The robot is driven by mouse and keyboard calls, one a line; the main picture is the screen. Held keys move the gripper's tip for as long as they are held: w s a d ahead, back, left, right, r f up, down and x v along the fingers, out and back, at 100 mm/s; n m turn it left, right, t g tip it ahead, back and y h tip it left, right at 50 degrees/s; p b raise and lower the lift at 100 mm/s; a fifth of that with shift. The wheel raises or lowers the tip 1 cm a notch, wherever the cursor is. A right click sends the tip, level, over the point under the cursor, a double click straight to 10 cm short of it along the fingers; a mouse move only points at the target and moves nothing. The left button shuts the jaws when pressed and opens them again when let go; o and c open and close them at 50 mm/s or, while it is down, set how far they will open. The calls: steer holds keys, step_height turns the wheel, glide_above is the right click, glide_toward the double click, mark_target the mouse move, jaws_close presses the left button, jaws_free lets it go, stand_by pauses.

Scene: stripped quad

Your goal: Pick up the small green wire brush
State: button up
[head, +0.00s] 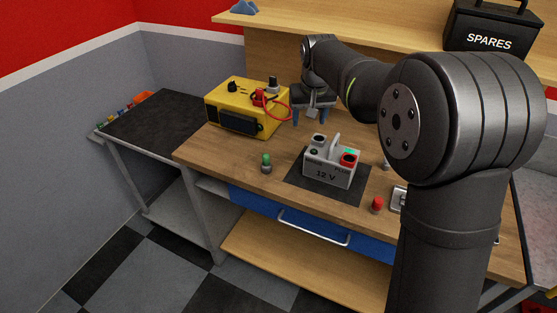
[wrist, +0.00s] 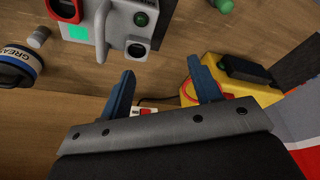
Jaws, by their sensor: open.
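The small green wire brush (head: 266,162), with a green top and a grey lower part, stands on the wooden bench left of the battery in the head view. What looks like its green part (wrist: 223,5) is cut off by the top edge of the wrist view. My gripper (head: 310,118) is open and empty, with blue fingers pointing down, behind the battery and right of the yellow charger. In the wrist view my gripper (wrist: 161,66) has nothing between its fingers. It is well apart from the brush.
A grey 12 V battery (head: 327,174) with an upright handle stands on a dark mat (head: 297,183). A yellow charger (head: 232,119) with red cables stands behind the brush. A red-topped item (head: 377,204) is at right. A grease tin (wrist: 18,67) shows in the wrist view.

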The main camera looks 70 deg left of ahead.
mark_target(266, 155)
steer(key=s+a+h, duration=0.3)
steer(key=s+a, duration=0.2)
steer(key=s, duration=0.5)
steer(key=shift+g, duration=0.4)
steer(key=f, duration=1.1)
steer(key=shift+s+a+f, duration=0.1)
steer(key=shift+s+f, duration=0.3)
steer(key=f, duration=0.3)
steer(key=d+f, duration=0.1)
steer(key=f, duration=0.1)
steer(key=shift+s+f, duration=0.1)
steer(key=shift+s, duration=0.15)
steer(key=c, duration=1.1)
